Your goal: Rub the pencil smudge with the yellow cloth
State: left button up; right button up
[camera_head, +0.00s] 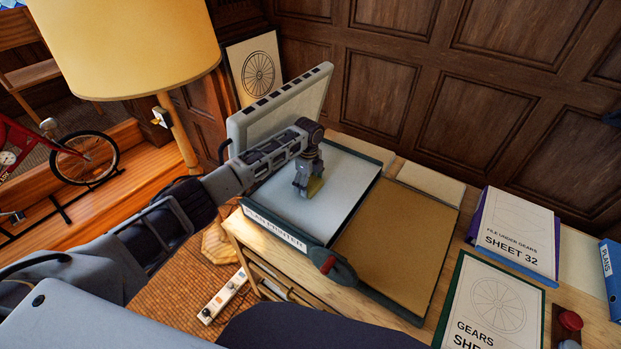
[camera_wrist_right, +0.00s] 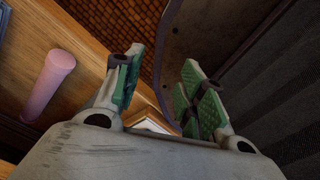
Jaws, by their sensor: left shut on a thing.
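I see no pencil smudge; the gripper and cloth hide part of the sheet. My right gripper (camera_wrist_right: 163,88) shows only in the right wrist view, with its green-padded fingers apart and nothing between them.
A raised grey-framed panel (camera_head: 290,105) stands behind. Folders labelled SHEET 32 (camera_head: 516,230) lie right. A pink cylinder (camera_wrist_right: 49,84) is near my right gripper.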

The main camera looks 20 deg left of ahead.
aim_at(299, 197)
pick_arm(q)
jog(key=shift+s+a+p, duration=0.3)
jog(key=shift+s+p, duration=0.3)
jog(key=shift+p, duration=0.1)
jog(key=shift+s+p, duration=0.2)
jog(key=shift+p, duration=0.15)
pick_arm(e)
jog(key=shift+a+r, duration=0.2)
jog(key=shift+r, duration=1.05)
pick_arm(q)
jog(key=shift+s, duration=0.1)
pick_arm(e)
jog(key=shift+d+r, duration=0.1)
pick_arm(q)
jog(key=shift+s+a+r+p, duration=0.1)
jog(key=shift+s+a+p, duration=0.3)
jog(key=shift+s+p, duration=0.75)
jog(key=shift+a+p, duration=0.15)
jog(key=shift+p, duration=0.5)
jog(key=shift+s+a+p, duration=0.2)
jog(key=shift+s+p, duration=0.15)
jog(key=shift+s, duration=0.3)
pick_arm(e)
jog(key=r, duration=0.4)
jog(key=shift+a, duration=0.35)
pick_arm(q)
jog(key=shift+w+a, duration=0.1)
pick_arm(e)
jog(key=shift+d+f, duration=0.1)
jog(key=shift+d, duration=0.15)
